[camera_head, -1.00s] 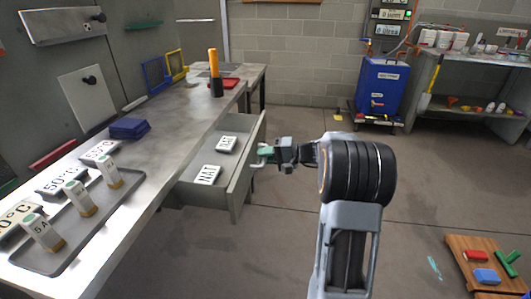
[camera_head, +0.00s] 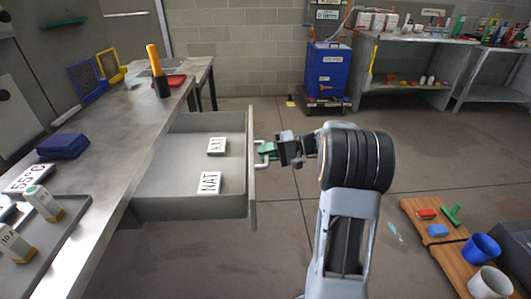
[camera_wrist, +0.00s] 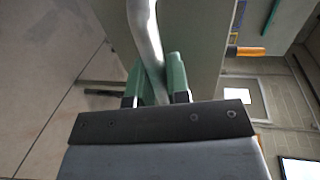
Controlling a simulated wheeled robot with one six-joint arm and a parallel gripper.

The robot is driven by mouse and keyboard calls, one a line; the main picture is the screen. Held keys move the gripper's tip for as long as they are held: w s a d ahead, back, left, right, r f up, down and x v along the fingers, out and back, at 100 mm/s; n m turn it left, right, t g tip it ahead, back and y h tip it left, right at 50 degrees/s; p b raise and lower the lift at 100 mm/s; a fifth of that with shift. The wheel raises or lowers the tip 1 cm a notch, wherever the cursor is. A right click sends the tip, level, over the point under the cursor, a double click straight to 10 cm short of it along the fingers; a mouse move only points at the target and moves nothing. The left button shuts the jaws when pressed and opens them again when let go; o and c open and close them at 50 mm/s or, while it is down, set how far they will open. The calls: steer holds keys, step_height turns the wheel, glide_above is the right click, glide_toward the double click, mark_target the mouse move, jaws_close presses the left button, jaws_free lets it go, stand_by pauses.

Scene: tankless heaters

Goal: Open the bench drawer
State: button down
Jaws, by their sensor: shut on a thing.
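The bench drawer (camera_head: 190,206) is pulled well out from under the grey bench (camera_head: 118,118). Two white blocks marked NAT (camera_head: 209,183) lie inside it. The drawer's front panel has a pale bar handle (camera_head: 254,190). My gripper (camera_head: 264,150) is at the far part of this handle. In the wrist view, the green fingers of my gripper (camera_wrist: 158,82) stand on either side of the handle bar (camera_wrist: 146,40) and are shut on it. The drawer front (camera_wrist: 195,40) shows behind them.
On the bench are a blue stack (camera_head: 62,146), an orange-and-black cylinder (camera_head: 158,72) and a grey tray (camera_head: 50,235). A blue cabinet (camera_head: 327,72) and shelves stand at the back. Wooden boards (camera_head: 432,238) with cups lie at right.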

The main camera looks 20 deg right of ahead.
steer(key=c, duration=1.1)
jaws_free()
steer(key=p+v, duration=0.3)
steer(key=v, duration=1)
steer(key=shift+d, duration=0.4)
steer(key=shift+r, duration=0.1)
steer(key=s+a+r+n+g+h+p, duration=0.1)
steer(key=s+a+r+g+h+p, duration=0.15)
steer(key=a+r+p, duration=0.5)
steer(key=s+a+r+g+h+p, duration=0.2)
steer(key=s+a+r+h+p, duration=0.15)
steer(key=a+r+p, duration=0.35)
steer(key=s+a+r+n+t+h+p, duration=0.2)
steer(key=s+a+r+h+p, duration=0.4)
steer(key=p, duration=0.7)
steer(key=s+r+n+h, duration=0.1)
steer(key=s+r+h, duration=0.1)
steer(key=s+r, duration=0.1)
steer(key=shift+s+a+t+h, duration=0.15)
steer(key=shift+s+t+h, duration=0.15)
steer(key=shift+s+t, duration=0.1)
